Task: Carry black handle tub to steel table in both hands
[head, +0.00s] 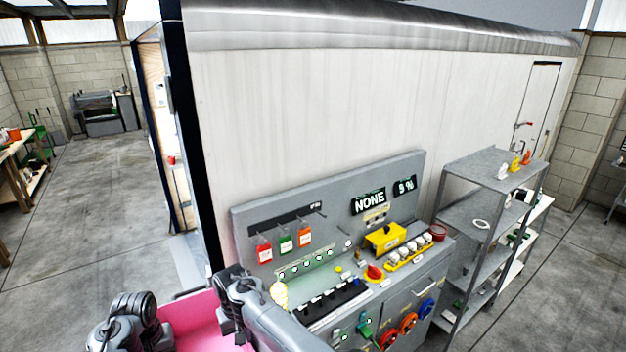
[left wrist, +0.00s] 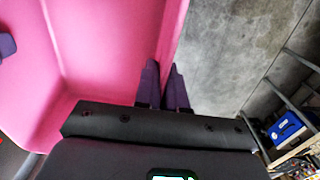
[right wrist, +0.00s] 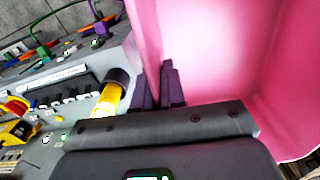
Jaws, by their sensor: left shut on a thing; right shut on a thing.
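The tub (head: 192,312) is bright pink and shows at the bottom of the head view, between my two arms. My left gripper (left wrist: 163,90) is shut on one wall of the tub (left wrist: 105,40); the dark fingers straddle its rim. My right gripper (right wrist: 160,88) is shut on the opposite wall of the tub (right wrist: 225,55). In the head view both fingertips are hidden by my wrists. The part of the tub interior that shows looks empty. I cannot pick out a steel table for certain.
A grey control bench (head: 405,280) with plugs, switches and a back panel stands close beside my right arm. A grey shelf rack (head: 480,215) is right of it. The white trailer (head: 330,100) fills the middle. A wooden workbench (head: 18,165) stands far left. Open concrete floor (head: 90,220) lies left.

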